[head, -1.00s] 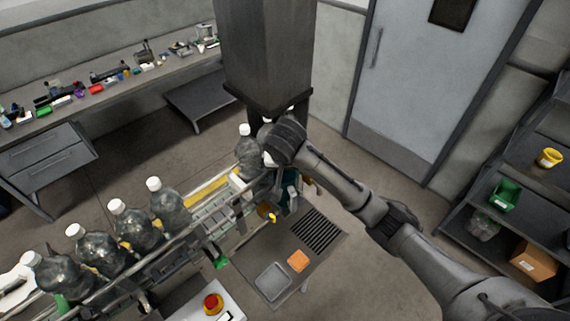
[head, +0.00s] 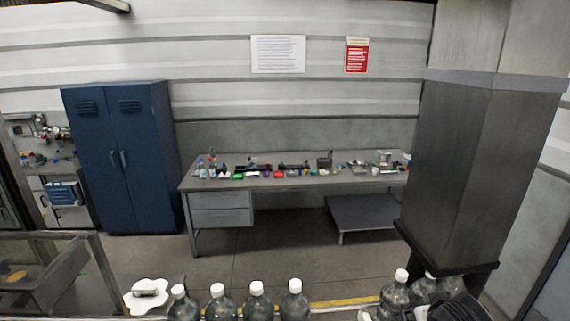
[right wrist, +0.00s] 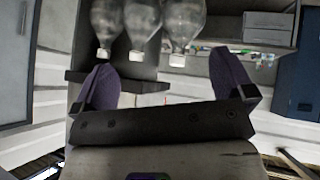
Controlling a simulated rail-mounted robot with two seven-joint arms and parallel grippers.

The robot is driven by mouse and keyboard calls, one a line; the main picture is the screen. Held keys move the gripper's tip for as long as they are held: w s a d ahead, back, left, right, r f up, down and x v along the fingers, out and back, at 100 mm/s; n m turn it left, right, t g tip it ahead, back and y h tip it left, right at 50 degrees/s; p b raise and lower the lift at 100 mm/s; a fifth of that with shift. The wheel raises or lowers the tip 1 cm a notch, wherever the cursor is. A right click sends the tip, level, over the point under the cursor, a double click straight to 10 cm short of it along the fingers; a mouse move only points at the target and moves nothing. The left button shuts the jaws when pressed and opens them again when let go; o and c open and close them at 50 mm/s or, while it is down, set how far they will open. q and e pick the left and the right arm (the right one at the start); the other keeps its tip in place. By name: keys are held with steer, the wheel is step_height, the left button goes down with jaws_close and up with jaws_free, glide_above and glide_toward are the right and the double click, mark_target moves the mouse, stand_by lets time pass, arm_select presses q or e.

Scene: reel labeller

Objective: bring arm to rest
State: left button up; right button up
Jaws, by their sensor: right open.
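My right gripper (right wrist: 165,65) shows in the right wrist view with its two purple-grey fingers wide apart, so it is open. Nothing is held between them. That view is upside down, and several clear bottles with white caps (right wrist: 182,22) show beyond the fingers. In the head view a dark rounded part of my right arm (head: 455,308) shows at the bottom right edge, close to bottles (head: 396,292) by the dark column. The fingers are hidden in the head view. My left gripper is in neither view.
A row of capped bottles (head: 256,300) stands along the bottom edge. The square dark column (head: 480,170) rises at the right. Behind are a cluttered workbench (head: 290,181) and a blue cabinet (head: 120,155). Open floor lies between bench and bottles.

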steer(key=s+a+r+n+t, duration=0.1)
steer(key=a+r+n+t, duration=0.2)
steer(key=r, duration=0.2)
steer(key=s+a+f+n+t+y, duration=0.1)
steer(key=s+a+f+y, duration=0.15)
steer(key=s, duration=0.25)
steer(key=s+a+f+m+g, duration=0.1)
steer(key=s+f+g, duration=0.3)
steer(key=s+f, duration=0.9)
steer(key=s+a+f+m+g, duration=0.1)
steer(key=s+a+f+g, duration=0.2)
steer(key=s+f, duration=1.1)
steer(key=s+g+y, duration=0.1)
steer(key=s, duration=0.2)
steer(key=shift+s+a, duration=0.2)
steer(key=shift+a, duration=0.2)
